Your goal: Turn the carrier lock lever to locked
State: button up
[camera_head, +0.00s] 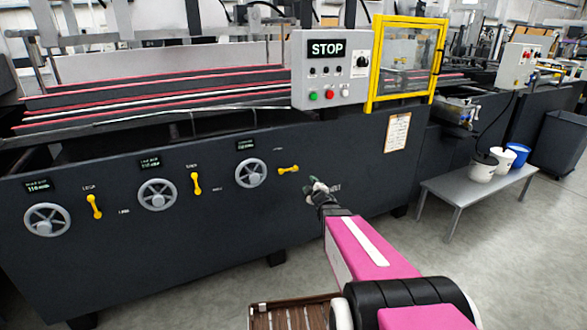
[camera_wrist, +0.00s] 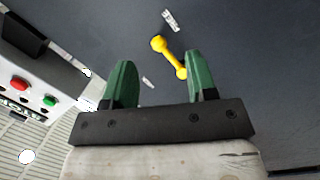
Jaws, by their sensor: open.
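Three yellow levers are on the dark machine front. The right one (camera_head: 288,170) lies nearly level, while the middle lever (camera_head: 196,184) and the left lever (camera_head: 94,206) stand close to upright. Their labels are too small to read, so I cannot tell by name which is the carrier lock lever. My gripper (camera_head: 316,184) is just right of the right lever. In the wrist view one yellow lever (camera_wrist: 168,57) shows slanted, beyond and between the green fingers of my gripper (camera_wrist: 157,80). The gripper is open and empty, apart from the lever.
Grey handwheels (camera_head: 250,173) sit beside the levers under small displays. A control box (camera_head: 331,70) with a STOP screen and buttons is above, next to a yellow-framed guard (camera_head: 371,65). A grey bench (camera_head: 462,187) with buckets stands right. The floor between is clear.

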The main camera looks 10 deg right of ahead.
aim_at(296, 167)
jog(key=w+a+r+n+y, duration=0.1)
jog(key=w, duration=0.2)
jog(key=w+a+n+y, duration=0.1)
jog(key=w+a, duration=0.1)
jog(key=w, duration=0.2)
jog(key=w+a+r+n+t+y, duration=0.1)
jog(key=w, duration=0.3)
jog(key=shift+w+a+r, duration=0.25)
jog(key=shift+a+r, duration=0.1)
grip_shut()
